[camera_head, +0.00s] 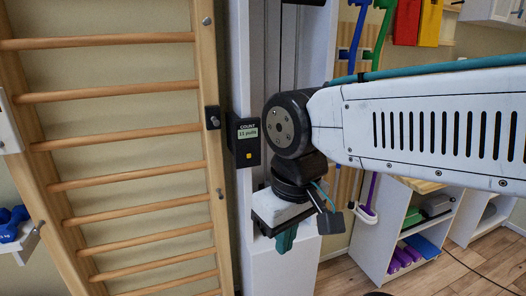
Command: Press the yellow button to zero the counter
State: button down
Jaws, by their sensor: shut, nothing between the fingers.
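The counter (243,143) is a small dark box on the white upright, with a lit display that seems to read "COUNT 11 pulls". The yellow button (249,156) is a small square on its front, below the display, and is in plain sight. My gripper (286,241) hangs at the end of my arm, below and to the right of the counter. Its green fingertips point down and are shut and empty. It is apart from the button, and the distance in depth is hard to tell.
Wooden wall bars (120,135) stand left of the counter. A dark bracket (212,118) sits on their right post, close beside the counter. A low white shelf (400,225) holds purple and blue items at right. Blue dumbbells (12,222) lie at far left.

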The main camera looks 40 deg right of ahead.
jog(key=shift+d, duration=0.15)
jog(key=w+a+f+m+t+y, duration=0.1)
jog(key=w+a+m+t, duration=0.15)
jog(key=w, duration=0.75)
jog(key=w+a+f+m+t+y, duration=0.1)
jog(key=w+m+t, duration=0.15)
jog(key=w, duration=0.65)
jog(key=w+d+f+m+t+h, duration=0.2)
jog(key=w+d+m+t+h, duration=0.3)
jog(key=w, duration=0.7)
jog(key=s+d+f+m+g+h, duration=0.1)
jog(key=d+f+m+g+h, duration=0.1)
jog(key=d+m+h, duration=0.7)
jog(key=d+f+h, duration=0.1)
jog(key=d+h, duration=0.4)
jog(key=shift+s+d+f+m, duration=0.15)
jog(key=shift+s+d+m, duration=0.1)
jog(key=shift+d+m, duration=0.15)
jog(key=shift+w, duration=0.1)
